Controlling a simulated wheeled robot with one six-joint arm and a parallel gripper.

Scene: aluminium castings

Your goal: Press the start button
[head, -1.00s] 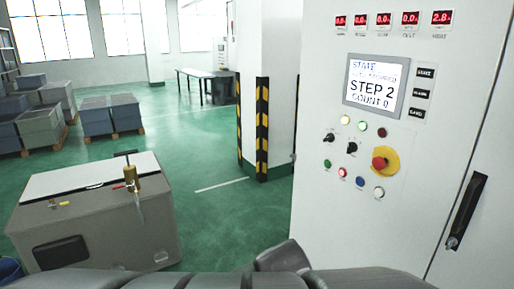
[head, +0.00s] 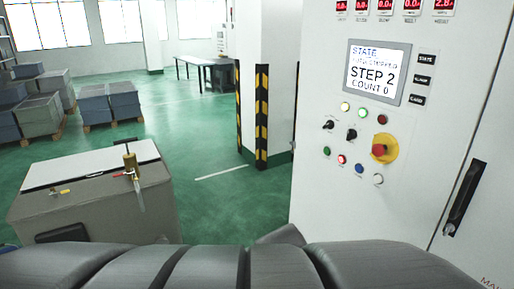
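The white control cabinet (head: 430,150) stands at the right in the head view. Its panel carries a green button (head: 326,151), a red lit button (head: 342,159), a blue button (head: 359,169) and a white button (head: 377,179) in a slanting row. Their labels are too small to read, so I cannot tell which is the start button. The screen (head: 377,72) reads "STEP 2" and "COUNT 0". My gripper is not in view; only dark grey arm links of mine show along the bottom edge, apart from the buttons in the picture.
A black door handle (head: 465,198) is at right. A grey box (head: 95,205) with a brass fitting stands left. A striped pillar (head: 261,115) stands behind; green floor between is free.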

